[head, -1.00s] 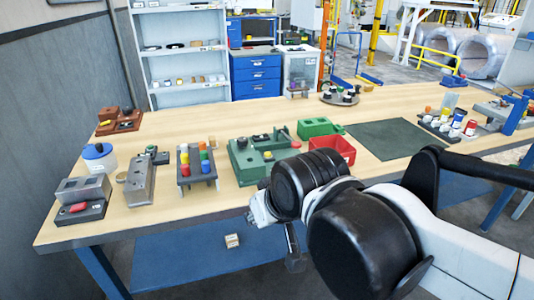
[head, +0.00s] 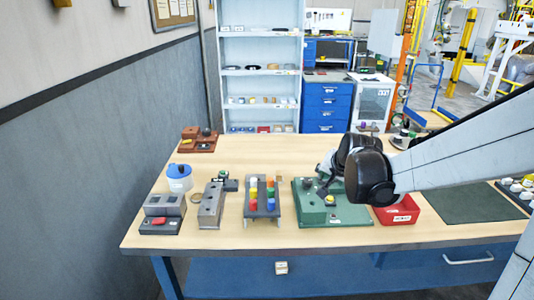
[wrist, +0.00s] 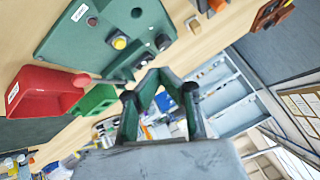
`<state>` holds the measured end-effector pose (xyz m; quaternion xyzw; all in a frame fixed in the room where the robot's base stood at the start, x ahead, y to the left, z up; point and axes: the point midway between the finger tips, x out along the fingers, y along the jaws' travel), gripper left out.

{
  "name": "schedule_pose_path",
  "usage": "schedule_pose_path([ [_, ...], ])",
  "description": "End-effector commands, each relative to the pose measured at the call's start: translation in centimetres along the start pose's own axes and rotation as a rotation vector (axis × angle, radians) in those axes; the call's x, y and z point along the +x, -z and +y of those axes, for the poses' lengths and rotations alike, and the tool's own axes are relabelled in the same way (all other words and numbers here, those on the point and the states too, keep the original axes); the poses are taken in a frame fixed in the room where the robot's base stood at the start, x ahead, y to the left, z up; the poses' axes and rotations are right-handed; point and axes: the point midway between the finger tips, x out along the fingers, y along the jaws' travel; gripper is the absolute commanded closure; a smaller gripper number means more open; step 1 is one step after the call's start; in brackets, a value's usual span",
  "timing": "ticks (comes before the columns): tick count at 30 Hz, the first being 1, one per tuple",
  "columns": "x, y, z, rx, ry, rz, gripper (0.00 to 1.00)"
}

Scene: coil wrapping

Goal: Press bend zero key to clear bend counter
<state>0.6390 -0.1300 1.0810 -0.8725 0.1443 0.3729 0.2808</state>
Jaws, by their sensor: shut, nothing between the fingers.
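The green fixture (head: 345,213) stands on the bench right of centre in the head view. It carries a yellow button (head: 330,199) and black knobs. In the wrist view the green fixture (wrist: 70,42) fills the upper left, with the yellow button (wrist: 120,42), a small red button (wrist: 91,21) and a black one (wrist: 137,12). Its white label is too small to read, so I cannot tell which button is the bend zero key. My gripper (wrist: 160,75) is shut and empty, apart from the buttons. In the head view my arm partly hides the fixture's right back.
A red bin (head: 398,216) sits right of the fixture. A rack of coloured pegs (head: 262,211), a grey block (head: 211,205) and a blue-lidded jar (head: 179,178) stand to the left. A dark green mat (head: 473,203) lies at right.

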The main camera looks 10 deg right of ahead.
Motion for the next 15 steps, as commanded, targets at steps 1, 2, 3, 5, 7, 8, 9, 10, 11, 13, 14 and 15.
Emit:
schedule_pose_path([
  [1, 0.9, 1.5, 0.3, 0.030, -0.001, 0.008, 1.00],
  [2, 1.6, 2.1, 0.6, 0.050, -0.001, 0.013, 1.00],
  [3, 2.4, 2.8, 1.0, 0.075, 0.000, 0.019, 1.00],
  [5, 3.5, 3.8, 1.6, 0.108, 0.002, 0.028, 1.00],
  [7, 4.8, 4.7, 2.4, 0.142, 0.003, 0.038, 1.00],
  [8, 5.2, 5.0, 2.7, 0.155, 0.004, 0.042, 1.00],
  [9, 5.8, 5.3, 3.0, 0.172, 0.005, 0.046, 1.00],
  [10, 6.2, 5.6, 3.2, 0.182, 0.006, 0.048, 1.00],
  [11, 6.5, 5.8, 3.4, 0.191, 0.007, 0.050, 1.00],
  [13, 7.0, 6.1, 3.9, 0.206, 0.007, 0.055, 1.00],
  [14, 7.2, 6.2, 4.0, 0.211, 0.007, 0.056, 1.00],
  [15, 7.4, 6.2, 4.2, 0.217, 0.007, 0.057, 1.00],
])
